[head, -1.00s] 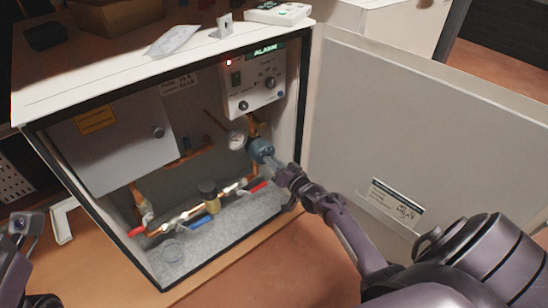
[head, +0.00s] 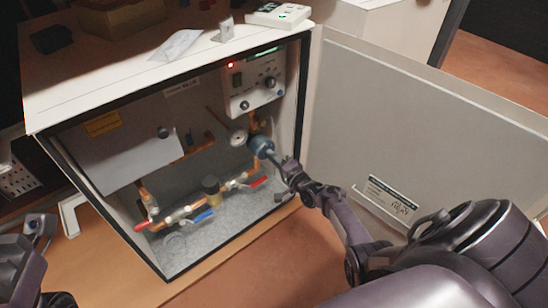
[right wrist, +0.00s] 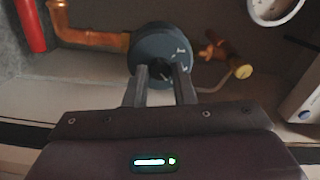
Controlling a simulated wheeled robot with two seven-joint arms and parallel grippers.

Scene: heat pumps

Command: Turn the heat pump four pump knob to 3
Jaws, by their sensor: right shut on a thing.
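The open heat pump cabinet (head: 160,70) holds copper pipes, valves and a round blue-grey pump (head: 261,146) at the right. My right gripper (head: 276,157) reaches in from the right to the pump's face. In the right wrist view the pump (right wrist: 160,50) is a dark blue-grey disc with pale marks. My right gripper (right wrist: 166,72) has both fingers at its centre, shut on the pump knob, which the fingers mostly hide. The knob's setting cannot be read.
A white control panel (head: 255,84) with a red light and knobs is above the pump. A pressure gauge (head: 238,138) sits beside it. The open door (head: 410,120) stands to the right. Red (head: 258,182) and blue (head: 203,216) valve handles lie below left.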

